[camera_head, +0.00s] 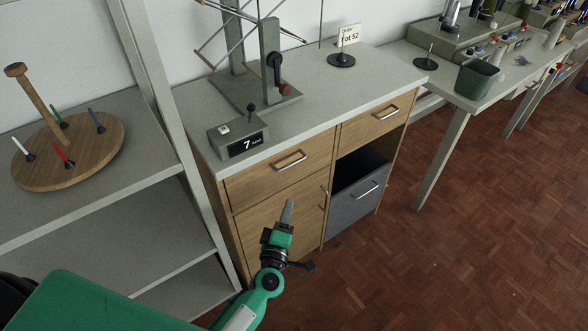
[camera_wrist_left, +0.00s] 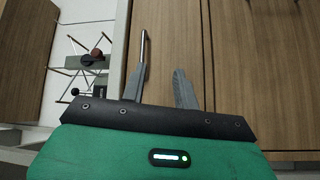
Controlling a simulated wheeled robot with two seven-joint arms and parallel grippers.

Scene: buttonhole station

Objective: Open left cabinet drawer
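The left cabinet drawer (camera_head: 277,179) is a wood-fronted drawer under the grey worktop. It looks closed, its front in line with the cabinet. Its metal bar handle (camera_head: 290,161) is clear in the head view. My left gripper (camera_head: 288,211) is in front of the cabinet, below the handle in the picture. In the left wrist view the gripper (camera_wrist_left: 161,70) is open with nothing between its fingers. There the handle (camera_wrist_left: 144,46) lies just beyond the left finger's tip; I cannot tell whether they touch. My right gripper is not in view.
A right drawer (camera_head: 367,123), a lower door (camera_head: 280,231) and a grey bin drawer (camera_head: 357,199) make up the cabinet. The worktop holds a small display box (camera_head: 238,140) and a stand. A shelf unit (camera_head: 163,211) stands close on the left. The floor at right is clear.

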